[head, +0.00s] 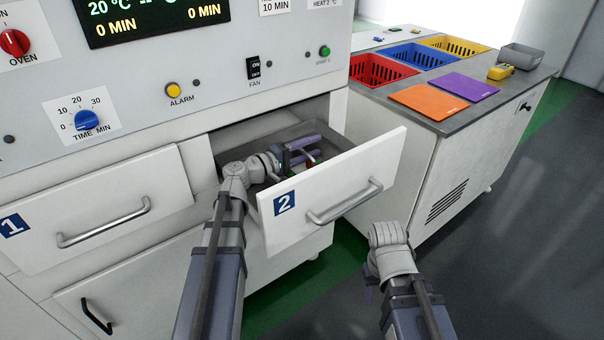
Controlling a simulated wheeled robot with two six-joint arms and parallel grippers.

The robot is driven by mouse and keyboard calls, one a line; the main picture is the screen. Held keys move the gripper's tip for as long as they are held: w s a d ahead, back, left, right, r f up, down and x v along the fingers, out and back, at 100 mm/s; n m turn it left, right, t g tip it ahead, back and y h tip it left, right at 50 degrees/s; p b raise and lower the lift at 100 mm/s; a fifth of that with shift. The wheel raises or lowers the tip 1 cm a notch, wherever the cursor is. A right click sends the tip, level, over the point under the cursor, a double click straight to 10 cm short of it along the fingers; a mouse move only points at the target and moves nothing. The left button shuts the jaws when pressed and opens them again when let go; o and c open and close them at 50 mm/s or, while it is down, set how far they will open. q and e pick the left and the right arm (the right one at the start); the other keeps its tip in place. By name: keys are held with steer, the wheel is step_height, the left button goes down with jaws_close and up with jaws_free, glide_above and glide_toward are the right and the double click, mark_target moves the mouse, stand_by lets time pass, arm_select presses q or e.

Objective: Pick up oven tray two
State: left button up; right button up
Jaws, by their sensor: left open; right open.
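The drawer marked 2 (372,162) is pulled open from the oven cabinet, its front panel tilted across the view. My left gripper (312,150) is inside the drawer, over the front panel's top edge, with its two fingers apart. A small red piece shows beside the fingers, but I cannot tell what it belongs to. The grey inside of the drawer (285,130) shows behind the gripper; the front panel and my arm hide its floor, and I cannot make out a separate tray. My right gripper (369,292) is open, low in front of the drawer and apart from it, its fingers mostly hidden.
The drawer marked 1 (95,205) is at the left. A side bench holds red (378,70), blue (420,56) and yellow (455,44) baskets, an orange mat (428,102), a purple mat (464,87) and a grey bin (521,57). The floor at the right is clear.

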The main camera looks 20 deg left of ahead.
arm_select(q)
jaws_close()
stand_by(0.3)
stand_by(1.1)
